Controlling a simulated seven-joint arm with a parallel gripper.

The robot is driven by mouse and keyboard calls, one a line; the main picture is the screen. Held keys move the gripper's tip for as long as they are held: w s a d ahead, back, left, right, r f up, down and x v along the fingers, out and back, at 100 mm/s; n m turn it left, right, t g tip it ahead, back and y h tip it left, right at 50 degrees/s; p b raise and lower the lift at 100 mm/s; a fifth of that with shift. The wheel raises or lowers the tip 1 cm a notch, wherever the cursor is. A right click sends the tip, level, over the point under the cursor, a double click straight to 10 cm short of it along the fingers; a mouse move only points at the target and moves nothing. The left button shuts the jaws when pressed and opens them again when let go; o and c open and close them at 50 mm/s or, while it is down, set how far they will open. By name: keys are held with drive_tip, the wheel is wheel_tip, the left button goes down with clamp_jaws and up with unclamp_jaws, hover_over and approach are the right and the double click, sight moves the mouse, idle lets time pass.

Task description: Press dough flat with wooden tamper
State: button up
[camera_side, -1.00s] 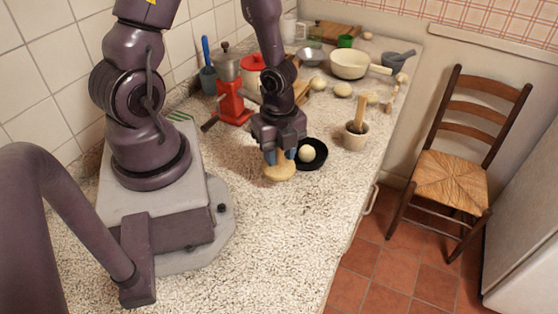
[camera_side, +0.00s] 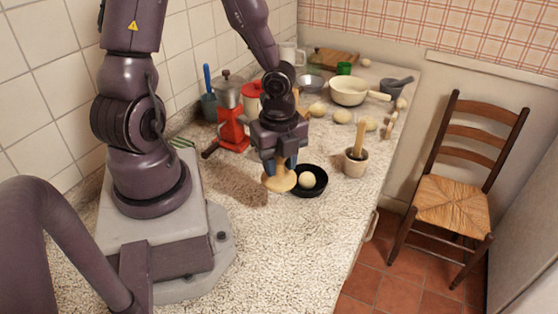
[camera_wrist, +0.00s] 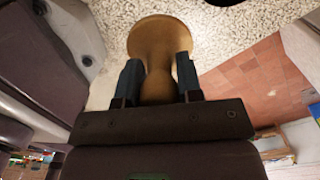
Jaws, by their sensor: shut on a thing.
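My gripper (camera_side: 281,164) is shut on the wooden tamper (camera_side: 279,183), whose wide round base hangs below the fingers. In the wrist view the tamper (camera_wrist: 160,42) sits between the two dark fingertips, base away from the camera. The tamper is held above the counter, with a shadow to its left. The pale dough ball (camera_side: 307,180) lies in a black pan (camera_side: 313,192), just right of the tamper. The dough is round. In the wrist view only a dark edge, probably the pan, shows at the top.
A mortar with a wooden pestle (camera_side: 355,161) stands right of the pan. A cream saucepan (camera_side: 349,92) and several pale round items are further back. The front counter is clear.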

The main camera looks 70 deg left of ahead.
drive_tip(key=shift+f, duration=0.1)
drive_tip(key=w+a, duration=0.3)
drive_tip(key=w, duration=0.2)
hover_over(307, 182)
drive_tip(key=shift+f, duration=2.7)
drive_tip(key=shift+f, duration=0.5)
drive_tip(key=shift+r, duration=0.1)
wheel_tip(307, 182, up, 7)
drive_tip(key=shift+f, duration=0.25)
idle(0.4)
